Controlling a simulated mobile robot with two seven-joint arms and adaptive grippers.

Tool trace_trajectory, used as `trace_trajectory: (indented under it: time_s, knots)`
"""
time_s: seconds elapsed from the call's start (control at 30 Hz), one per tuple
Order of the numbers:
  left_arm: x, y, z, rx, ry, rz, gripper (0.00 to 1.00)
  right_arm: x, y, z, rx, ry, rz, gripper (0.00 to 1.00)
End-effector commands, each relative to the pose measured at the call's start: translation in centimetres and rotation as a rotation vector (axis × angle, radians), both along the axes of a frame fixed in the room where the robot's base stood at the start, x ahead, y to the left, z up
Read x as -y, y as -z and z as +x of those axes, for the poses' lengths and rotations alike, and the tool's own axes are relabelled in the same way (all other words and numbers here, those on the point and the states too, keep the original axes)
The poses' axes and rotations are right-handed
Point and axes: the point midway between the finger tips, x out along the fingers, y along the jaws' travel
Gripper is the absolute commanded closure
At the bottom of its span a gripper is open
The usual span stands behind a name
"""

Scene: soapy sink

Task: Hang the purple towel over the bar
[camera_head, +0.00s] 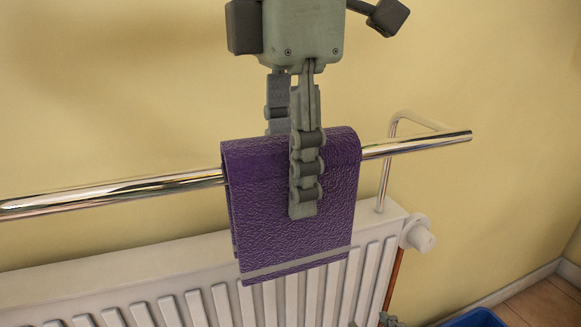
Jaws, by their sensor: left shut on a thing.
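The purple towel (250,215) is a folded, textured sheet with a pale stripe near its lower edge. It is draped at the shiny metal bar (420,145), with its fold at the top and its front layer hanging down. The bar comes out at both sides of the towel, and a strip of the back layer shows at the left edge. My left gripper (302,175) reaches down from above and is shut on the towel near its top. One finger lies on the front face, the other goes behind the fold, where its tip is hidden. My right gripper is out of view.
A white radiator (110,262) stands below the bar, with a white knob (418,236) at its right end. A bent metal bracket (390,165) rises near the bar's right end. A blue container (475,318) is at the bottom right. The yellow wall is behind.

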Motion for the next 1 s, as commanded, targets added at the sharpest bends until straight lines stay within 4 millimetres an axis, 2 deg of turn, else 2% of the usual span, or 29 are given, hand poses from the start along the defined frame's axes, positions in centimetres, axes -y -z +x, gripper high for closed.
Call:
trace_trajectory:
  time_s: [0.17, 0.2, 0.4, 0.67, 0.77, 0.87, 1.0]
  knots:
    - [0.0, 0.0, 0.0, 0.0, 0.0, -0.001, 0.9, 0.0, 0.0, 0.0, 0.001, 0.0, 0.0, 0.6]
    - [0.0, 0.0, 0.0, 0.0, 0.0, -0.001, 0.55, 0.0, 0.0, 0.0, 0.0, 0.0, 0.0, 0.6]
    - [0.0, 0.0, 0.0, 0.0, 0.0, 0.0, 0.34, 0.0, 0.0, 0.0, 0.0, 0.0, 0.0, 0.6]
    - [0.0, 0.0, 0.0, 0.0, 0.0, 0.0, 0.34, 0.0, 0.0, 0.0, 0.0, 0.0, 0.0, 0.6]
    - [0.0, -0.6, 0.0, 0.001, -0.001, 0.0, 0.34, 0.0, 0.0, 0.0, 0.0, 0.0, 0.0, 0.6]
    - [0.1, -2.0, 0.0, 0.002, -0.001, -0.003, 0.34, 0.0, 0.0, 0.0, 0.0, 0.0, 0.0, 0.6]
    - [0.1, -4.9, 0.0, 0.001, -0.001, -0.003, 0.34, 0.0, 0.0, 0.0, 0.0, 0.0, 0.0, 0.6]
